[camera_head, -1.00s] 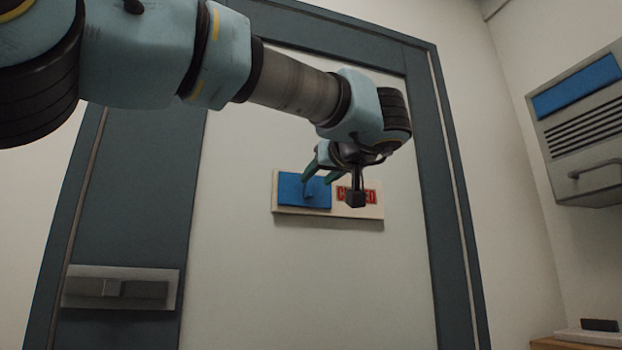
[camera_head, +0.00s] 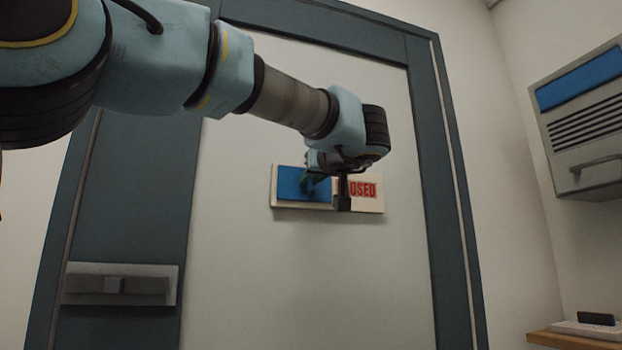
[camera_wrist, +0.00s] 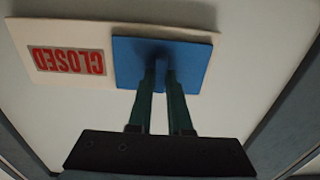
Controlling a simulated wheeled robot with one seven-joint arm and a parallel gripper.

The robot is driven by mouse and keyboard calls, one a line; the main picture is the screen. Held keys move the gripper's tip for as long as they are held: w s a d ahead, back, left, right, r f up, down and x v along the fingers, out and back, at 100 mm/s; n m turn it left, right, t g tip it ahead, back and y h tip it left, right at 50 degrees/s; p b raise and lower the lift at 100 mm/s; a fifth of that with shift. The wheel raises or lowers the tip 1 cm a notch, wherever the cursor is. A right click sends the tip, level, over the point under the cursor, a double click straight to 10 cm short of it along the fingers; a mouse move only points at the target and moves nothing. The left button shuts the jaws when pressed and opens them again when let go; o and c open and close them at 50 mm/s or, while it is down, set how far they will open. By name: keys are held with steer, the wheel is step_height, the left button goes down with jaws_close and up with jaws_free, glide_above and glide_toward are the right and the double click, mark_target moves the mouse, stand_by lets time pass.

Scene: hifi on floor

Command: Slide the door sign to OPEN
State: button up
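The door sign is a cream board (camera_head: 300,207) on the door, with a blue sliding cover (camera_head: 290,184) over its left half. The red word CLOSED (camera_head: 364,189) shows on the right half, its first letters hidden behind my gripper. In the wrist view the sign is upside down, with CLOSED (camera_wrist: 67,61) fully readable at left and the blue cover (camera_wrist: 195,60) at right. A small blue tab stands out from the cover. My gripper (camera_wrist: 162,75) has its two green fingers close together on either side of this tab. The covered half's writing is hidden.
A grey latch (camera_head: 120,285) is on the door's dark left stile. A dark frame (camera_head: 445,170) borders the door. A grey wall box (camera_head: 585,120) and a small wooden shelf (camera_head: 560,340) are at the right. The door below the sign is clear.

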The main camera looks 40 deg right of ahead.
jaws_close()
stand_by(0.9)
steer(key=s+d, duration=0.1)
steer(key=d, duration=0.3)
steer(key=s+d+p, duration=0.1)
steer(key=s+d, duration=0.1)
steer(key=d, duration=0.2)
steer(key=s+d+p, duration=0.1)
steer(key=s+d, duration=0.1)
steer(key=d, duration=0.2)
steer(key=shift+d+r, duration=0.1)
steer(key=shift+d, duration=0.2)
steer(key=o, duration=0.6)
jaws_free()
steer(key=shift+c, duration=0.2)
